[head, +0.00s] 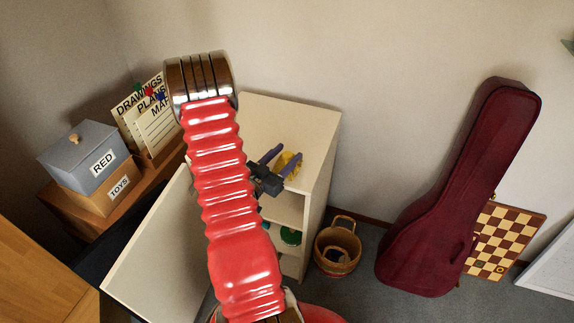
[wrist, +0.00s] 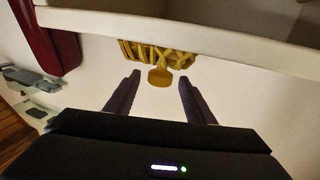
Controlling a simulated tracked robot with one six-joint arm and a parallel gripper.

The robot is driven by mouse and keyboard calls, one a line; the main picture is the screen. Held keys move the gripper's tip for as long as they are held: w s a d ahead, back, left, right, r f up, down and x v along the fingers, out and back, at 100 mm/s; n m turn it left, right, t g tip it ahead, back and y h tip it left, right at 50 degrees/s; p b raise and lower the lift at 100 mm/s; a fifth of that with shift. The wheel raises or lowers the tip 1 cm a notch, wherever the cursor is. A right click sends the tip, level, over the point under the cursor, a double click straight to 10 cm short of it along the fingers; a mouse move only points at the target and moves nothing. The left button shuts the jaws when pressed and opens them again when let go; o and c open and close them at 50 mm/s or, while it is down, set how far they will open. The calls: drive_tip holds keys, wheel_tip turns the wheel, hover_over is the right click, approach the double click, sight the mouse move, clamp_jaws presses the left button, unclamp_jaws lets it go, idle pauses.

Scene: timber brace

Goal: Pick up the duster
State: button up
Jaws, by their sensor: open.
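The duster (head: 291,163) is yellow and lies at the pale top of the shelf unit (head: 290,115). In the wrist view the duster (wrist: 158,54) shows a bundle of yellow strands with a rounded yellow end facing me. My gripper (head: 290,152) is open, with its two dark purple fingers on either side of the duster in the head view. In the wrist view my gripper (wrist: 160,79) has the rounded end between and slightly beyond its fingertips. The strands lie farther out. Nothing is held, and I cannot tell whether a finger touches it.
A wicker basket (head: 338,249) stands on the floor beside the shelf unit. A dark red guitar case (head: 445,200) leans on the wall near a chessboard (head: 513,235). A grey-blue box (head: 82,155) and a card holder (head: 150,118) stand at the left. A pale edge (wrist: 200,30) crosses beyond the duster.

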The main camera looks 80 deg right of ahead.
drive_tip(key=shift+x, duration=2.3)
drive_tip(key=shift+f, duration=0.1)
drive_tip(key=shift+c, duration=0.4)
clamp_jaws()
wheel_tip(320, 180, up, 10)
